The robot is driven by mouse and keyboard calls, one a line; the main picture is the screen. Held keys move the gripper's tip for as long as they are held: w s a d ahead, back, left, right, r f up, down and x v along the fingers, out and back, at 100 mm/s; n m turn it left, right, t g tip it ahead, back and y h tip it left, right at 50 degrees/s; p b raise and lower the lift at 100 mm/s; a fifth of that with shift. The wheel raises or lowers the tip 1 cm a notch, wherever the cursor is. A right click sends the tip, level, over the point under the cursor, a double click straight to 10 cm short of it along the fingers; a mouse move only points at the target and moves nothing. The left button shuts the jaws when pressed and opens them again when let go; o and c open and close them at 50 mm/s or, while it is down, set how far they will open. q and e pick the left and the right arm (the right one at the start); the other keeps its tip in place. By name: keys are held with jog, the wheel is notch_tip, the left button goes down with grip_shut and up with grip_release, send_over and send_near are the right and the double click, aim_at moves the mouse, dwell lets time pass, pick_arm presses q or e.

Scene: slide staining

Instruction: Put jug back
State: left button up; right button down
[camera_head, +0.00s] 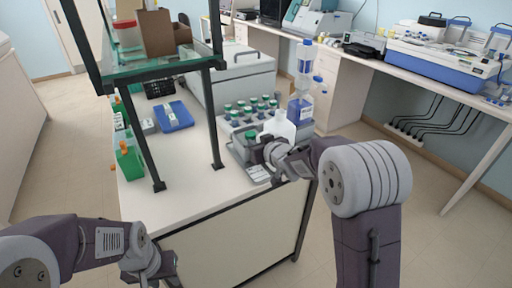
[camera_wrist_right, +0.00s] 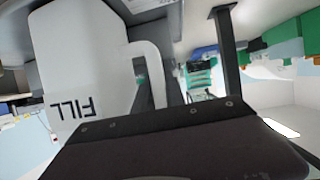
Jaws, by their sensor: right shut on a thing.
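The white jug (camera_head: 279,125) stands near the right end of the bench, just beyond my right gripper (camera_head: 277,151). In the right wrist view the jug (camera_wrist_right: 80,65) fills the left side, with inverted FILL lettering and a loop handle. My right gripper is shut on the jug; a dark gripper part crosses the lower wrist view and hides the exact contact. I cannot tell whether the jug touches the surface below. My left gripper (camera_head: 163,270) is low at the front left, away from the jug, and its fingers are too unclear to judge.
A rack of green-capped bottles (camera_head: 250,108) stands behind the jug. A grey device (camera_head: 257,172) sits beside the right gripper, and blue-labelled bottles (camera_head: 300,105) stand at the right. A glass shelf (camera_head: 150,68) on black posts rises at the left. The bench's front middle (camera_head: 190,188) is clear.

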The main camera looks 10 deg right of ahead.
jog(key=shift+r, duration=0.2)
jog(key=shift+f, duration=0.1)
jog(key=c, duration=1.4)
grip_release()
jog(key=shift+f, duration=0.1)
jog(key=shift+s, duration=0.1)
jog(key=p+v, duration=0.2)
jog(key=v, duration=1)
